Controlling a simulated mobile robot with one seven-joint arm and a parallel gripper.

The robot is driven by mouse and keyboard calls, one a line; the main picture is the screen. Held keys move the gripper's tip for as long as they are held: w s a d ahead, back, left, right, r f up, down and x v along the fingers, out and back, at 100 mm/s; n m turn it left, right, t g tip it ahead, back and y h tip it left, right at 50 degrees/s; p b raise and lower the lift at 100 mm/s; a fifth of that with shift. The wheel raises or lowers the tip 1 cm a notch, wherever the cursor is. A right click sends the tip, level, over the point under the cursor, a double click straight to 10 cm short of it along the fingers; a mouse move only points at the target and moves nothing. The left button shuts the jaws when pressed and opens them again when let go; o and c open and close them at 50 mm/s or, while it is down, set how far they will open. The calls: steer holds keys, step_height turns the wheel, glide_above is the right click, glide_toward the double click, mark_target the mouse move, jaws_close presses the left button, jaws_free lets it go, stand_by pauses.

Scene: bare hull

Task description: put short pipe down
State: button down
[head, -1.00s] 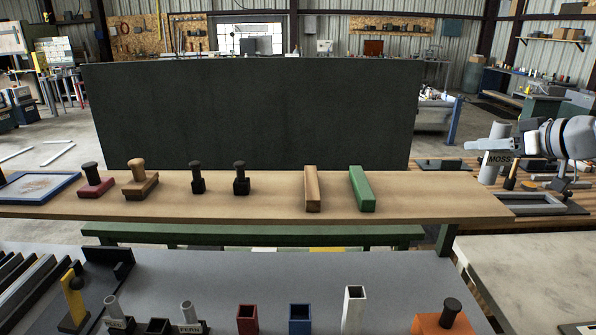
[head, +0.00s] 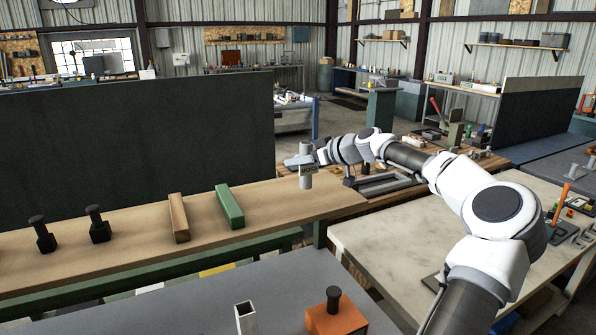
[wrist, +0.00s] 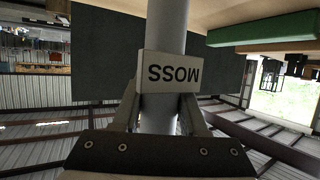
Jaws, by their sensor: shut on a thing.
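The short pipe (head: 306,180) is a light grey cylinder, held upright near the right end of the long wooden bench (head: 330,200). A tag reading MOSS (wrist: 168,72) is on it in the wrist view, where the grey pipe (wrist: 167,25) runs up past the tag. My gripper (head: 305,160) is shut on the pipe around its middle. The pipe's lower end shows against the bench top; I cannot tell whether it touches. The wrist view shows the bench upside down, with the green bar (wrist: 275,32) at upper right.
On the bench, left of the pipe, lie a green bar (head: 230,206) and a wooden bar (head: 179,218), with dark knobbed pieces (head: 99,226) beyond. A dark panel (head: 140,140) stands behind. A grey frame (head: 385,184) lies to the right. Bench top between green bar and pipe is clear.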

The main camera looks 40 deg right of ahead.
steer(key=shift+f+p, duration=0.35)
steer(key=shift+f, duration=1.6)
steer(key=shift+f+b, duration=0.2)
steer(key=shift+b, duration=0.1)
steer(key=shift+c, duration=2.2)
jaws_free()
steer(key=shift+r, duration=0.1)
steer(key=shift+r+p, duration=0.2)
steer(key=shift+p, duration=0.15)
steer(key=b+v, duration=0.2)
steer(key=v, duration=1)
steer(key=shift+f+b, duration=0.15)
steer(key=shift+b, duration=0.15)
